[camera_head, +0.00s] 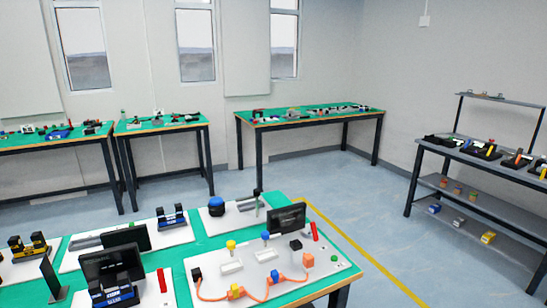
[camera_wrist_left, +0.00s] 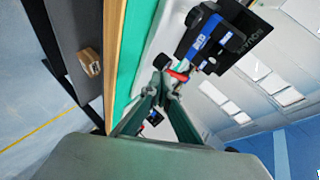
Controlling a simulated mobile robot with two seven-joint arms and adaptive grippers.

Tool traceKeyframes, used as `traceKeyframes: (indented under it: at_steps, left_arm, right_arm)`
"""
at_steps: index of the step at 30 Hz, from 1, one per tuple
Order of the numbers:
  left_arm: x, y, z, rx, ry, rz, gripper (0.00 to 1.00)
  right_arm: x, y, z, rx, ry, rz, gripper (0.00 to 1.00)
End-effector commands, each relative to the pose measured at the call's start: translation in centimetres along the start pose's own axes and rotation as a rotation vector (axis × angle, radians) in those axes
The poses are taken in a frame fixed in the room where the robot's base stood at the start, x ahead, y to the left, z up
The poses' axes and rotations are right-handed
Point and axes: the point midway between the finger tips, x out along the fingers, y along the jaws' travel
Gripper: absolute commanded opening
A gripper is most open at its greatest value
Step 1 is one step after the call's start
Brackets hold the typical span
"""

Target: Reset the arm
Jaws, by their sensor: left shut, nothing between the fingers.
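My left gripper (camera_wrist_left: 165,92) shows in the left wrist view. Its two green-grey fingers converge and their tips meet, with nothing held between them. Beyond the tips is a white board with a black and blue device (camera_wrist_left: 208,40). A small red part (camera_wrist_left: 178,76) shows right by the tips in the picture; I cannot tell whether they touch it. Neither of my arms nor grippers shows in the head view, and my right gripper is in neither view.
In the head view, a near green table (camera_head: 322,209) bears white boards with a black screen (camera_head: 286,218), an orange cable and coloured blocks. More green tables stand by the far walls, and a grey shelf rack (camera_head: 484,204) stands at right. Bare floor lies between them.

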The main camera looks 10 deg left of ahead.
Motion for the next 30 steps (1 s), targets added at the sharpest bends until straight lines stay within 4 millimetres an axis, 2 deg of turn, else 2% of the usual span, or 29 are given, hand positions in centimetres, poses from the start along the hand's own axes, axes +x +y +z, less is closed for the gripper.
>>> traceKeyframes:
  at_steps: [3,7,23,30]
  left_arm:
    - [-1.9,2.6,-0.1,-0.089,-0.133,0.031,0.0]
    - [-3.7,4.4,0.0,-0.142,-0.239,0.065,0.0]
    - [-9.1,8.2,-0.7,-0.267,-0.475,0.177,0.0]
    - [-6.8,11.3,-2.5,-0.331,-0.377,0.207,0.0]
  right_arm:
    - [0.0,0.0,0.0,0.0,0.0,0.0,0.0]
    - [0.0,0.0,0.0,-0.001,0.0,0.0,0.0]
    - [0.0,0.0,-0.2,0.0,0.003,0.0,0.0]
    - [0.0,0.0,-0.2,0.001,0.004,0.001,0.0]
